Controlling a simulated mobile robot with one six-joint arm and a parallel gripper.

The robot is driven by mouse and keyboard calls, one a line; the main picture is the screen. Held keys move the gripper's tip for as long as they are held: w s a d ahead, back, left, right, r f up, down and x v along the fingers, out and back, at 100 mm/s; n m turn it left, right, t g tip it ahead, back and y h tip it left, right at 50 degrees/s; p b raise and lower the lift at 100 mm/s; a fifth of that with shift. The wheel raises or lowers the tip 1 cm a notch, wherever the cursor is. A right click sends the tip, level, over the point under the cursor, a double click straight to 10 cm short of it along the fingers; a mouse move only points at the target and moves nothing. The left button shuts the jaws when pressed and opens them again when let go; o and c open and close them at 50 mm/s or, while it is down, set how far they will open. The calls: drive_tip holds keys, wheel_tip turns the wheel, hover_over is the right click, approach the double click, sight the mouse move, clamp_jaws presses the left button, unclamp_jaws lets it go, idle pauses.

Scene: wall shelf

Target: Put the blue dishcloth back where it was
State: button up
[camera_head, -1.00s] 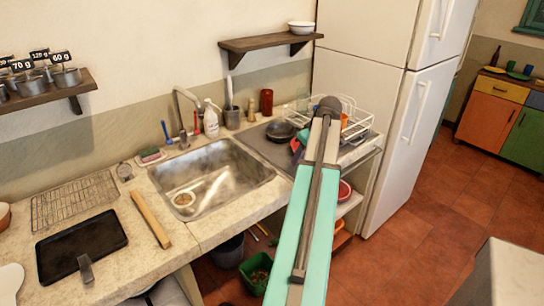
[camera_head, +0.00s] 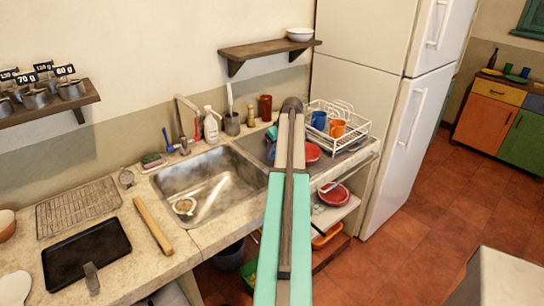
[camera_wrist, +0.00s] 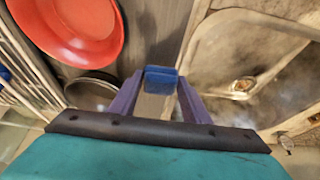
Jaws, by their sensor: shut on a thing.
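My gripper (camera_wrist: 160,92) shows in the wrist view, with its two purple fingers closed on a small blue thing, which looks like the folded blue dishcloth (camera_wrist: 160,80). The cloth is held above the counter strip between the sink (camera_wrist: 225,70) on the right and a red dish (camera_wrist: 75,25) on the left. I cannot tell its height above the counter.
In the head view, the sink (camera_head: 225,175) is left of my arm. The white dish rack (camera_head: 345,132) holds a blue cup (camera_head: 318,120) and an orange cup (camera_head: 337,128). A utensil holder (camera_head: 232,124) and soap bottle (camera_head: 211,125) stand behind the sink. A wall shelf (camera_head: 265,50) is above.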

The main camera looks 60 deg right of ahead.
sight(274, 156)
drive_tip(key=shift+w, duration=0.35)
drive_tip(key=shift+f, duration=0.1)
drive_tip(key=shift+f+p, duration=0.8)
drive_tip(key=shift+f, duration=0.85)
drive_tip(key=shift+f, duration=0.2)
drive_tip(key=o, duration=0.9)
drive_tip(key=shift+o, duration=0.2)
drive_tip(key=shift+r, duration=0.1)
drive_tip(key=b+v, duration=0.3)
drive_tip(key=v, duration=0.9)
